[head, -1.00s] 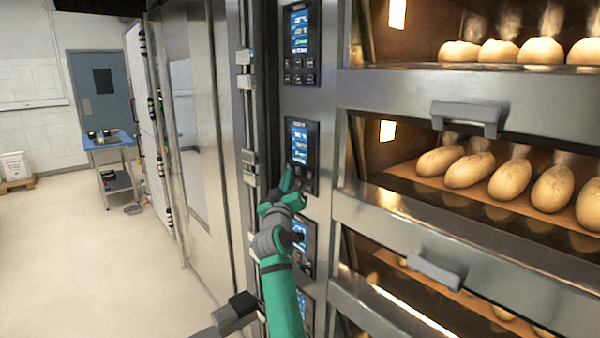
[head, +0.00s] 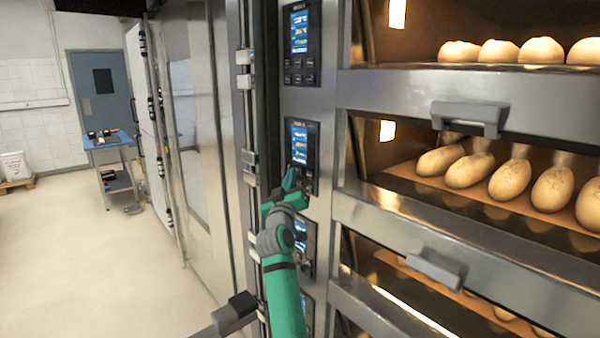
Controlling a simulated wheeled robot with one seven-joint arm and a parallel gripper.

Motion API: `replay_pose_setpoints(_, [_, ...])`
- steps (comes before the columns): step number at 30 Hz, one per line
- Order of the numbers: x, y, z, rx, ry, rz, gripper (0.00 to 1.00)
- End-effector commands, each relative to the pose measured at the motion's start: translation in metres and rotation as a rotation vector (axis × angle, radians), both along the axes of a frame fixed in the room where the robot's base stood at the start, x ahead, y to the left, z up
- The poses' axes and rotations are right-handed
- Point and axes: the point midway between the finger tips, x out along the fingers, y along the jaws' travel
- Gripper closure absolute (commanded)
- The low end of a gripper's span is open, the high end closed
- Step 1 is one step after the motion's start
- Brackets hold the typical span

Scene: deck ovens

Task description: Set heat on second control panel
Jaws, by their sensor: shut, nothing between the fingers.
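Several control panels run in a column down the oven front. The top panel (head: 300,43) has a lit blue screen above small buttons. The second panel from the top (head: 300,144) has the same lit screen, and its lower left buttons are partly hidden by my gripper. My green gripper (head: 289,179) is shut and empty, its tip pointing up at the lower left of the second panel. I cannot tell whether the tip touches a button. The third panel (head: 304,240) is partly hidden behind my arm.
Deck ovens with loaves (head: 508,180) and protruding door handles (head: 466,119) stand to the right. A tall metal door (head: 200,150) is on the left. The floor (head: 90,255) is clear, with a blue-topped cart (head: 112,143) farther back.

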Motion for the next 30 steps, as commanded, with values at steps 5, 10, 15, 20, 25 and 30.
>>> replay_pose_setpoints(5, [0.0008,-0.0012,0.0001,0.0,0.0,0.0,1.0])
replay_pose_setpoints(10, [0.0018,-0.0025,0.0002,0.0,0.0,0.0,1.0])
replay_pose_setpoints(15, [0.0028,-0.004,0.0002,0.0,0.0,0.0,1.0])
replay_pose_setpoints(20, [0.0038,-0.0054,0.0003,0.0,0.0,0.0,1.0])
replay_pose_setpoints(25, [0.0044,-0.0065,0.0004,0.0,-0.001,-0.001,1.0])
replay_pose_setpoints(30, [0.0044,-0.0068,0.0002,0.0,0.0,-0.001,1.0])
